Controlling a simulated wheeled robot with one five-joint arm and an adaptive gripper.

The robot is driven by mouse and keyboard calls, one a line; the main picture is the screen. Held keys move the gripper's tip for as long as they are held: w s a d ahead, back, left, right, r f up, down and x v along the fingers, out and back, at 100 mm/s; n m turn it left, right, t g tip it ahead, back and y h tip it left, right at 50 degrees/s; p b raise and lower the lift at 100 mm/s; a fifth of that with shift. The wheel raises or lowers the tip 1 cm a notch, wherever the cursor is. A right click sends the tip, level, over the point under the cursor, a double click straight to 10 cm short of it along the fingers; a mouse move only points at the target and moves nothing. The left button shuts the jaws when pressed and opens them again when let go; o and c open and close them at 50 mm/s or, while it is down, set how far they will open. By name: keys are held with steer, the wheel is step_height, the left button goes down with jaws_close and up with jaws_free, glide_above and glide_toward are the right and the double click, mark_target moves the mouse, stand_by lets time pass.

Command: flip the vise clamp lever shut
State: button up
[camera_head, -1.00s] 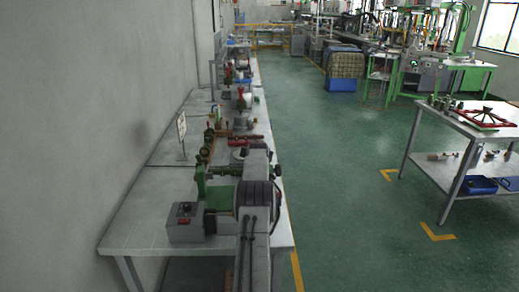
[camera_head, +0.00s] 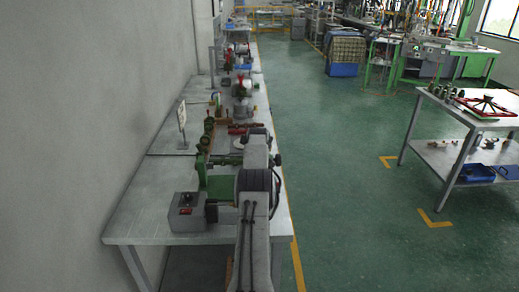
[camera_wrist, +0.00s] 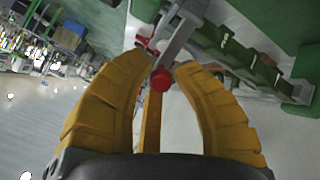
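The clamp lever is a grey metal bar (camera_wrist: 181,36) with a round red knob (camera_wrist: 160,80) at its end, seen in the wrist view. The green vise body (camera_wrist: 235,60) lies to the upper right of the lever. In the head view a green fixture (camera_head: 221,186) stands on the bench beside my arm. My arm hides the gripper and lever there.
The long grey bench (camera_head: 140,215) runs along the wall at left, with a grey control box (camera_head: 186,212) near its front edge. Further tools stand along it. A second table (camera_head: 455,115) is at right with a red frame. The green floor between is clear.

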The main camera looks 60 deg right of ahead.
steer(key=o, duration=0.4)
steer(key=shift+f, duration=0.15)
steer(key=shift+s+a, duration=0.1)
steer(key=shift+v, duration=5.9)
